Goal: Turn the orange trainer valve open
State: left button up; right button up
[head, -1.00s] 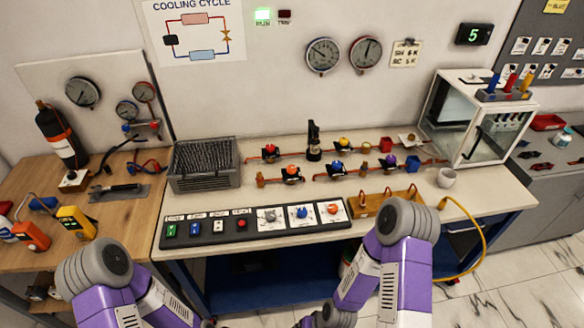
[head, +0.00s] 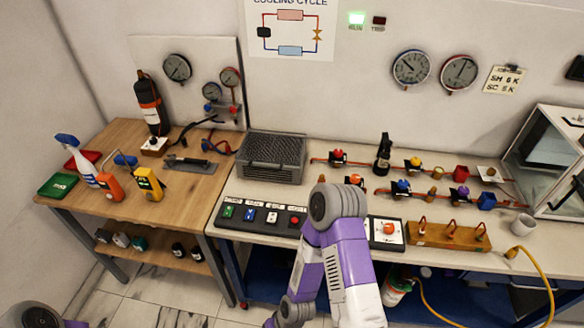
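In the head view an orange knob (head: 388,229) sits on a white square plate at the right end of the black control panel on the bench front. A valve with an orange-yellow top (head: 415,161) sits on the copper piping further back. I cannot tell from the picture which of the two is the trainer valve, or how far either is turned. My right arm stands in front of the panel and hides the part just left of the orange knob. A bit of my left arm shows at the bottom left corner. Neither gripper is in view.
Other valves with red (head: 337,154), blue (head: 403,186) and purple (head: 462,191) tops stand on the piping. A wooden block (head: 445,237) with copper hooks lies right of the orange knob. A white cup (head: 523,225) and a glass-fronted cabinet (head: 560,145) stand further right.

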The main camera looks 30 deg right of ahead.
aim_at(355, 179)
jog(key=u, duration=1.7)
jog(key=k, duration=0.95)
jog(key=z, duration=1.8)
